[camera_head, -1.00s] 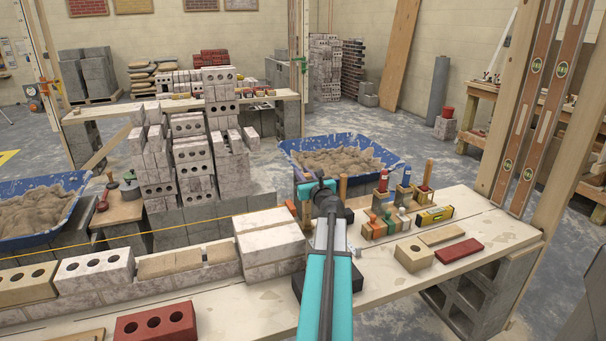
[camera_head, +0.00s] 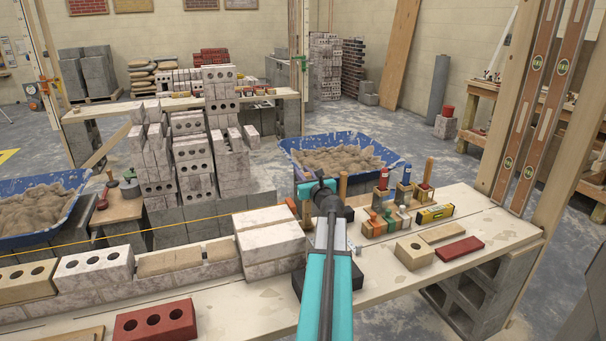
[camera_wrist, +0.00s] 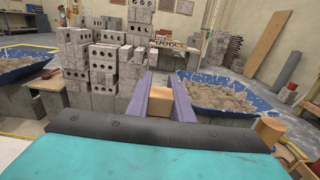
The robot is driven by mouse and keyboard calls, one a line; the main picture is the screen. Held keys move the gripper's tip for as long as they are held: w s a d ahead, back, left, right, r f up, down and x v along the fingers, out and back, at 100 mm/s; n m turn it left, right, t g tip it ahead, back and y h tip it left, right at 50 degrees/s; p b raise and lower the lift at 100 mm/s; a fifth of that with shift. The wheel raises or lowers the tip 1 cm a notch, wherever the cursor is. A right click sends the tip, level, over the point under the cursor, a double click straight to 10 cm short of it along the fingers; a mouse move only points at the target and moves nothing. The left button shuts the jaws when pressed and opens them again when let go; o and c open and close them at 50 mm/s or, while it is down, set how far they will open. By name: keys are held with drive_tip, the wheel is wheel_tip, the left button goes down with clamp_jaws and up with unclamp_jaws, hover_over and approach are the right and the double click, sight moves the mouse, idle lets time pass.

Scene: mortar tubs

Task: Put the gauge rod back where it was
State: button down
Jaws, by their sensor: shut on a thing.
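My gripper (camera_wrist: 161,88) shows two purple fingers in the wrist view, closed on a tan wooden piece, which I take to be the gauge rod (camera_wrist: 159,103). Only its near end shows there; its length is hidden. In the head view my gripper (camera_head: 302,175) is above the back edge of the bench (camera_head: 480,217), mostly behind my teal arm, and I cannot make out the rod's full shape. An upright wooden piece (camera_head: 343,187) stands just right of my gripper; it also shows in the wrist view (camera_wrist: 269,128).
A pale block stack (camera_head: 270,238) stands close left of my arm on the low wall. Right of it are small colored tools (camera_head: 375,224), holders with handles, a yellow level (camera_head: 434,213) and loose bricks (camera_head: 460,249). A blue tub of mortar (camera_head: 345,157) is behind the bench.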

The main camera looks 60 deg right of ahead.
drive_tip(key=shift+f, duration=0.35)
idle(0.5)
drive_tip(key=c, duration=1.5)
unclamp_jaws()
drive_tip(key=shift+s+a, duration=0.1)
drive_tip(key=p+v, duration=0.5)
drive_tip(key=v, duration=0.8)
drive_tip(key=shift+s+a+r, duration=0.1)
drive_tip(key=shift+s+a, duration=0.05)
drive_tip(key=shift+a, duration=0.05)
